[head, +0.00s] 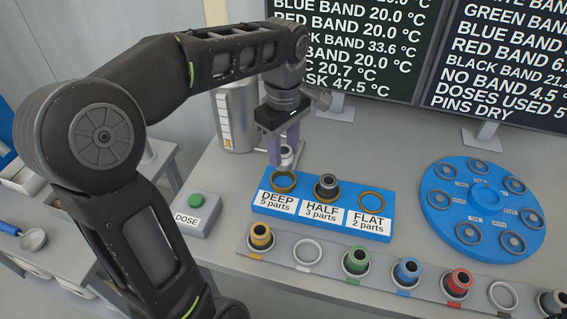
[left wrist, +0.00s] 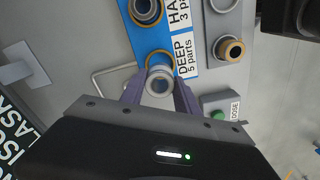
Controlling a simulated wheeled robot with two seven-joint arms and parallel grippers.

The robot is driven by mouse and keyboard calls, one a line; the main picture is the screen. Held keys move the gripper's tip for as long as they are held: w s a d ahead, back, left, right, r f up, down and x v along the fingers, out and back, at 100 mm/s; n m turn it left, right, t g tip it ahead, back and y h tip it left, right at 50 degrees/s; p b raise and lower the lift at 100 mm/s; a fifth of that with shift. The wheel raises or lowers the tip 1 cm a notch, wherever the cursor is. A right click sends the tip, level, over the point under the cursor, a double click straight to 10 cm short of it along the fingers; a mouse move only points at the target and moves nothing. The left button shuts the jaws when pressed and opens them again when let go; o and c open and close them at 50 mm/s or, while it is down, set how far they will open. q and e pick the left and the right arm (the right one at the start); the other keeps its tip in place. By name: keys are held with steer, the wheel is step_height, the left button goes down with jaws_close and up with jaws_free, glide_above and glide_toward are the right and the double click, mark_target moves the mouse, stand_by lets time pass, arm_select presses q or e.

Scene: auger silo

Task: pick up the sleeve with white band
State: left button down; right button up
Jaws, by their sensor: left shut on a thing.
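My left gripper (head: 285,148) is shut on a small pale grey sleeve (head: 286,157), held upright just above the DEEP socket. In the left wrist view the sleeve (left wrist: 159,82) sits between the purple fingers (left wrist: 160,96). It looks whitish, though the fingers partly hide its band. The brass ring of the DEEP socket (head: 284,182) on the blue block (head: 338,222) shows below it, with a visible gap. My right gripper is not in view.
A dark-topped sleeve (head: 326,186) stands in the HALF socket; the FLAT socket (head: 371,202) is empty. The front rack (head: 332,268) holds several banded sleeves and two empty white-looking rings. A DOSE button box (head: 197,212), metal canister (head: 237,115) and round blue plate (head: 482,240) stand around.

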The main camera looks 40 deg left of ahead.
mark_target(283, 150)
arm_select(q)
steer(key=shift+r, duration=1.8)
steer(key=shift+r, duration=0.1)
